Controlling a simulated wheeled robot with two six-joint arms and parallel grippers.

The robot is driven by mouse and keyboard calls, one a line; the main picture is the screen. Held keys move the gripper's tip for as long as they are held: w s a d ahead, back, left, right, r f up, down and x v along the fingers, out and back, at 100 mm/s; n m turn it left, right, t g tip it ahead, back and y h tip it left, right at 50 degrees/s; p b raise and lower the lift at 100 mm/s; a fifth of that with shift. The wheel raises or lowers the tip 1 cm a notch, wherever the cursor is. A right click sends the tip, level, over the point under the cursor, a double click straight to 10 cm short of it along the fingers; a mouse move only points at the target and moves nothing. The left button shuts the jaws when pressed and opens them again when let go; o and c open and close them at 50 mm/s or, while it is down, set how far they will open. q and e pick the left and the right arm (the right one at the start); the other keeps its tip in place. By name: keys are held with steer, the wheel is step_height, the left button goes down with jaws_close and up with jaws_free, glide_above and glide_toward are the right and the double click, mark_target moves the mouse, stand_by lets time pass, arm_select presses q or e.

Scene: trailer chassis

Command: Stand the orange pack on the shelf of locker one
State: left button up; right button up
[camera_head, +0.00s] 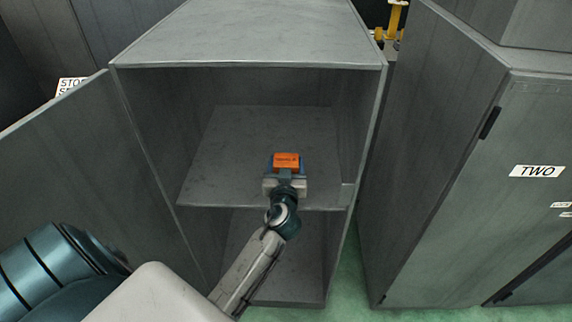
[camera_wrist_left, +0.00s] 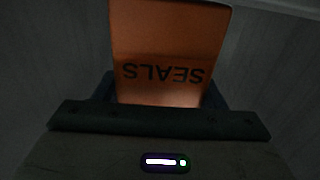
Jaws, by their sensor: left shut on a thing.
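The orange pack (camera_head: 287,160) is in my left gripper (camera_head: 286,171), inside the open locker on the left, above its middle shelf (camera_head: 235,150). I cannot tell whether the pack touches the shelf. In the left wrist view the pack (camera_wrist_left: 168,50) shows the word SEALS upside down, and the gripper (camera_wrist_left: 160,110) is shut on it. The open locker's number is not visible. My right gripper is in neither view.
The locker's open door (camera_head: 85,180) stands at the left. A closed locker labelled TWO (camera_head: 537,171) stands at the right. The shelf is otherwise bare, with free room around the pack. The floor is green.

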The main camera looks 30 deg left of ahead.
arm_select(q)
steer(key=shift+f, duration=0.1)
steer(key=o, duration=1.1)
steer(key=shift+o, duration=0.2)
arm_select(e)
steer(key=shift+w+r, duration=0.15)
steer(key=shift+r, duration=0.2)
